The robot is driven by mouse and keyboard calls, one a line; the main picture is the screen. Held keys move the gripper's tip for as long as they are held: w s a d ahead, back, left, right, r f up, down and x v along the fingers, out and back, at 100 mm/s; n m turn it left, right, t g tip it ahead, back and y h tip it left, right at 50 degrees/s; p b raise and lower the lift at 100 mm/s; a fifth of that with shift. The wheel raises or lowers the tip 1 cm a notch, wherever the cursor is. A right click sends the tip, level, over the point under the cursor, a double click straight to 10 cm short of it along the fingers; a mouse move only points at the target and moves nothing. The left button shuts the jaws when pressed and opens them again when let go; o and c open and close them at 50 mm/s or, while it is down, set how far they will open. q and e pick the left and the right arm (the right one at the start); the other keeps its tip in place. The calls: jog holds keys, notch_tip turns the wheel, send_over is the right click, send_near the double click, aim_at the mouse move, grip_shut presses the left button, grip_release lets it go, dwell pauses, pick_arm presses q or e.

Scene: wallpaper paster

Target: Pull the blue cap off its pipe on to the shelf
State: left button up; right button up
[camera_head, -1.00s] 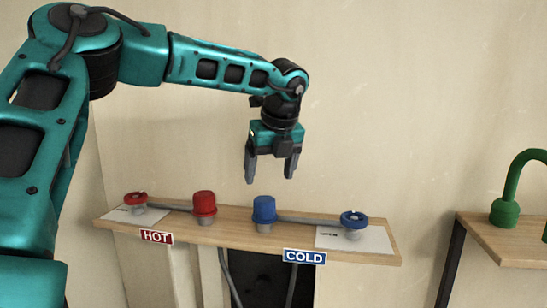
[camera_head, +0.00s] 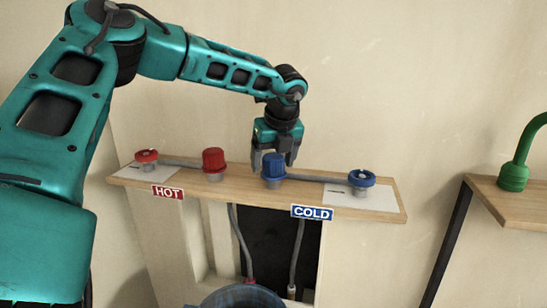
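The blue cap (camera_head: 273,166) sits upright on its grey pipe end on the wooden shelf (camera_head: 232,179), left of the blue valve wheel (camera_head: 362,178). My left gripper (camera_head: 273,161) points down from above at the cap. Its two fingers are apart, one at each side of the cap's upper part. I cannot tell whether the fingers touch the cap or stand slightly behind it. My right gripper is not in view.
A red cap (camera_head: 213,160) and a red valve wheel (camera_head: 147,156) stand on the left of the shelf. HOT (camera_head: 168,192) and COLD (camera_head: 311,213) signs hang at the front edge. A blue bucket (camera_head: 243,297) is below. A green tap (camera_head: 514,174) stands at right.

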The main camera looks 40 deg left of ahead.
pick_arm(q)
jog(key=shift+r, duration=0.1)
jog(key=c, duration=1.1)
